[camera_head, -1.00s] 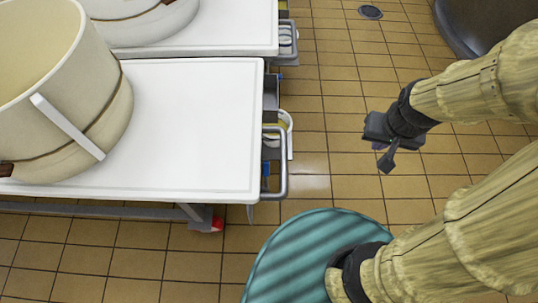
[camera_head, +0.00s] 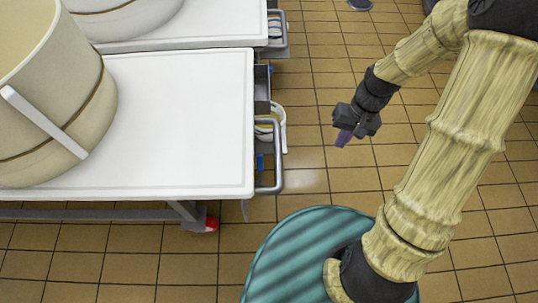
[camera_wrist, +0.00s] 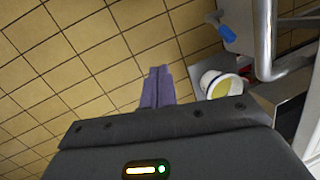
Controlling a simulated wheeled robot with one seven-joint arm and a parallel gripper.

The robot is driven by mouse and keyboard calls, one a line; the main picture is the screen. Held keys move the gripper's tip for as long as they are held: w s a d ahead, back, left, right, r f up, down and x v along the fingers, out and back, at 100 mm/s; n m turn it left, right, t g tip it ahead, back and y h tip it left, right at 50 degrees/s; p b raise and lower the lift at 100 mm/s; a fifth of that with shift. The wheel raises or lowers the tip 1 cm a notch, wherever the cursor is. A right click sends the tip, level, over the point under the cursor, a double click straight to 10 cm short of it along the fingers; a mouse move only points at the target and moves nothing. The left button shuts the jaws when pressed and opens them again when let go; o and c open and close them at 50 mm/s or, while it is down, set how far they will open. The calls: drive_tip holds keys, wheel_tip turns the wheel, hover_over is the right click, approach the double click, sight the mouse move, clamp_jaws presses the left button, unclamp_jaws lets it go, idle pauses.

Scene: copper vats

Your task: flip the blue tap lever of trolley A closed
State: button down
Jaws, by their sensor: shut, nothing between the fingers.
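The blue tap lever (camera_head: 260,162) shows as a small blue piece beside the right end of the near white trolley (camera_head: 180,120), inside the grey end handle. I cannot read a letter on the trolley. In the wrist view the blue lever (camera_wrist: 227,33) is at the upper right, close to the metal handle bar. My gripper (camera_head: 343,138) is shut and empty, in the air to the right of the trolley end, apart from the lever. Its purple fingertips (camera_wrist: 158,85) are together in the wrist view.
The grey tube handle (camera_head: 280,155) sticks out from the trolley end. A white bucket (camera_wrist: 215,82) with yellowish contents is by the handle. A second trolley (camera_head: 200,22) stands behind. Large vats (camera_head: 65,100) stand on the trolleys. Tiled floor right of them is clear.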

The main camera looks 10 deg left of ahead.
sight(260, 170)
drive_tip(key=w+a+f+g+y+b, duration=0.1)
drive_tip(key=w+a+f+y+b, duration=0.2)
drive_tip(key=f+y, duration=0.2)
drive_tip(key=w+a+f+m+g+y+b, duration=0.1)
drive_tip(key=w+a+f+y+b, duration=0.2)
drive_tip(key=f, duration=0.7)
drive_tip(key=w+a+f+m+y+b, duration=0.1)
drive_tip(key=w+a+f+y+b, duration=0.2)
drive_tip(key=a+f+y, duration=0.2)
wheel_tip(260, 170, down, 2)
drive_tip(key=shift+w+a+f+g+y, duration=0.15)
drive_tip(key=shift+f+g+y, duration=0.2)
drive_tip(key=shift+y, duration=0.85)
drive_tip(key=s+a+r+b, duration=0.2)
drive_tip(key=s+a+b, duration=0.4)
drive_tip(key=a, duration=0.3)
drive_tip(key=shift+s+a+m+b, duration=0.25)
drive_tip(key=shift+s+m+b, duration=0.05)
drive_tip(key=shift+b, duration=0.15)
drive_tip(key=shift+a, duration=0.1)
